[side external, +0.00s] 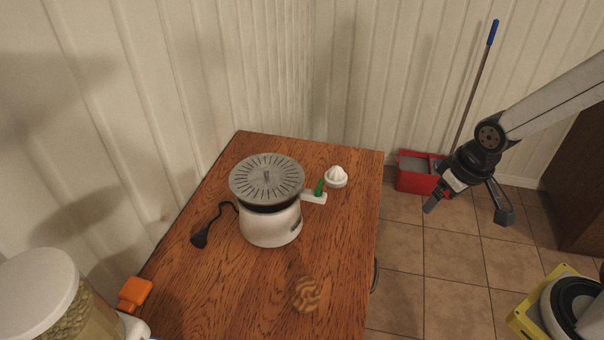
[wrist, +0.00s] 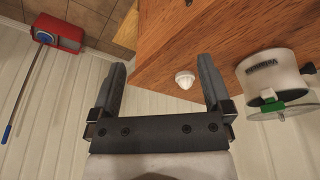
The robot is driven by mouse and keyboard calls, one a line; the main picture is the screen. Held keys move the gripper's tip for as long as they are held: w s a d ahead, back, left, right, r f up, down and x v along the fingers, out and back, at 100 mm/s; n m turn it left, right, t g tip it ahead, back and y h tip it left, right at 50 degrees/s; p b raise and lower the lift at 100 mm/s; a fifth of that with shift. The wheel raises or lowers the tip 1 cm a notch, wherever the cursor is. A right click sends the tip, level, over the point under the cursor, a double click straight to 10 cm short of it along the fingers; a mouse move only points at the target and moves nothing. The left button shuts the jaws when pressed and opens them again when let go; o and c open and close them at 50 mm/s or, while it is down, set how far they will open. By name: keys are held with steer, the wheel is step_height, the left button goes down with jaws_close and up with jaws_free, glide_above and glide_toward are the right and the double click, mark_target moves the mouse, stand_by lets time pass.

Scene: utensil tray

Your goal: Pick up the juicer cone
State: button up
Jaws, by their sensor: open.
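The juicer cone (side external: 336,177) is small and white, and sits near the far right corner of the wooden table (side external: 255,290). In the wrist view the juicer cone (wrist: 185,79) shows beyond my fingers, between them and nearer the right one. My gripper (side external: 466,207) hangs in the air to the right of the table, above the tiled floor, well apart from the cone. It is open and empty; both spread fingers show in the wrist view (wrist: 162,78).
A white appliance (side external: 270,226) with a slotted grey lid stands left of the cone. A black plug (side external: 199,239), orange block (side external: 135,292) and round patterned piece (side external: 307,294) are on the table. A red bucket (side external: 413,181) stands behind.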

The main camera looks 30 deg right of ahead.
mark_target(362, 185)
steer(key=w+d+f+n+t+y, duration=0.1)
steer(key=w+f+n+t, duration=0.1)
steer(key=w, duration=0.4)
steer(key=w+d+f+n+t+y, duration=0.1)
steer(key=w+t, duration=0.1)
steer(key=w, duration=0.5)
steer(key=w+d+f+n+t, duration=0.2)
steer(key=w, duration=0.4)
steer(key=shift+w+f+n+t+y, duration=0.3)
steer(key=shift+f+y, duration=0.05)
steer(key=shift+y, duration=0.05)
steer(key=f+y, duration=0.1)
steer(key=w+a+f+n+y, duration=0.1)
steer(key=y, duration=0.1)
steer(key=f+n+y, duration=0.1)
steer(key=shift+w+a+f+t+y, duration=0.2)
steer(key=shift+a+f+t+y, duration=0.1)
steer(key=shift+f, duration=0.1)
steer(key=shift+s+a+f+n+y, duration=0.2)
steer(key=shift+f+n+y, duration=0.2)
steer(key=shift+y, duration=0.2)
steer(key=shift+s+a+f+n+y, duration=0.1)
steer(key=shift+s+f+n+y, duration=0.1)
steer(key=shift+f+n+y, duration=0.3)
steer(key=shift+r, duration=0.15)
steer(key=shift+x, duration=1.25)
steer(key=shift+a, duration=0.1)
steer(key=shift+w, duration=0.1)
